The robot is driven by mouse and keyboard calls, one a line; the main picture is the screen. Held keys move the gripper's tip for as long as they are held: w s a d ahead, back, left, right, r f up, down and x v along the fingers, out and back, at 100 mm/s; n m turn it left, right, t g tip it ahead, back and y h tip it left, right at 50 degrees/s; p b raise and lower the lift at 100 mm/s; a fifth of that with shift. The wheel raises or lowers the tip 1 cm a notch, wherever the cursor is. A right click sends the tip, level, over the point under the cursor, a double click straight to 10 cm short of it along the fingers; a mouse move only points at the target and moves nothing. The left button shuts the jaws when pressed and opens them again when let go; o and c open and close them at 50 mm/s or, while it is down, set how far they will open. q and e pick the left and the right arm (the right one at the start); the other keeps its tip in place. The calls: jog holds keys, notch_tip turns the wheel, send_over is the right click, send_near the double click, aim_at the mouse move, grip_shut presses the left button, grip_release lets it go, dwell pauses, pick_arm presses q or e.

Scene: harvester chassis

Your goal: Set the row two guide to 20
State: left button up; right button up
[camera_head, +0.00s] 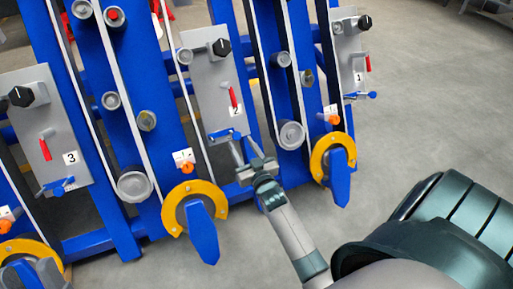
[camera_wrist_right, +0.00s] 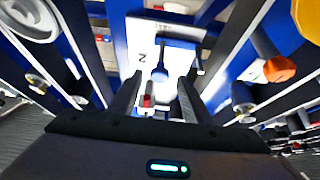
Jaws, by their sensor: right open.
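The row two panel (camera_head: 205,85) is a grey plate marked 2. It carries a black knob (camera_head: 221,47), a red lever (camera_head: 233,97) and a blue handle (camera_head: 225,135) at its lower end. My right gripper (camera_head: 241,146) is open just below this panel, close to the blue handle. In the right wrist view the blue handle (camera_wrist_right: 160,72) shows ahead between the open fingers, with the red lever (camera_wrist_right: 148,100) near the left finger. I cannot tell whether the fingers touch the handle. No setting number is readable.
Orange knobs (camera_head: 187,168) with small white plates sit beside the rows. Yellow arcs with blue pointed tips (camera_head: 203,235) stick out low in front. Similar panels marked 3 (camera_head: 50,130) and 1 (camera_head: 350,55) stand on either side. The grey floor at right is open.

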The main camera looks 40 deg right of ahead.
pick_arm(q)
jog(key=d+f+g, duration=0.1)
jog(key=d+f+g+p, duration=0.1)
jog(key=f, duration=0.1)
jog(key=d+f+g+p, duration=0.1)
jog(key=f, duration=0.1)
jog(key=shift+w+g+y, duration=0.15)
jog(key=shift+g+y, duration=0.25)
pick_arm(e)
jog(key=v, duration=1.2)
jog(key=shift+a, duration=0.1)
